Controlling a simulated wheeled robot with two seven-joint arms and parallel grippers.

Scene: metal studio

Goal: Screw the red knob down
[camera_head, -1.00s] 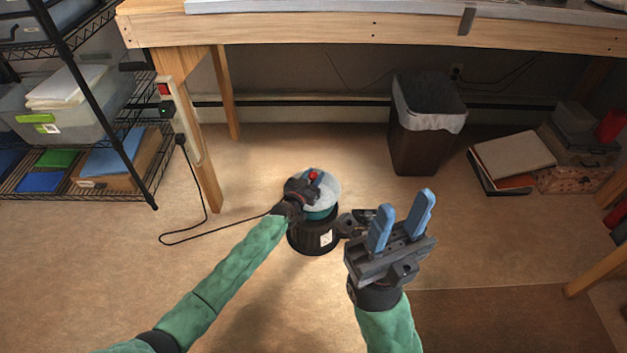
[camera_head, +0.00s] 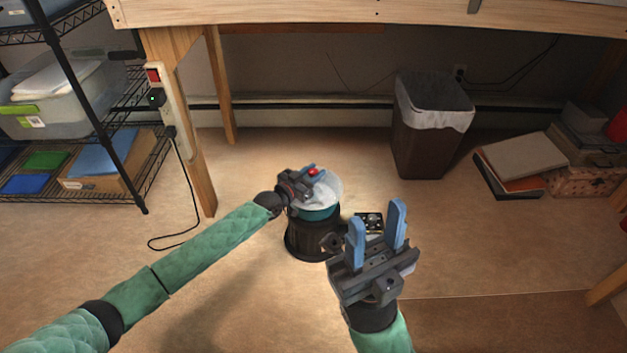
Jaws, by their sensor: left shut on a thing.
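The red knob (camera_head: 313,172) shows as a small red spot on top of a round pedestal with a pale top (camera_head: 329,190), a teal band and a dark base (camera_head: 303,238). My right gripper (camera_head: 378,234) is open and empty, fingers pointing up, in front of and to the right of the pedestal. Whether a thread shows under the knob I cannot tell.
A wooden workbench (camera_head: 340,14) spans the back. A lined bin (camera_head: 428,150) stands behind right, with binders (camera_head: 508,170) and boxes farther right. A wire shelf (camera_head: 143,185) and a power strip with a hanging cord (camera_head: 184,185) are at left. Floor around the pedestal is mostly clear.

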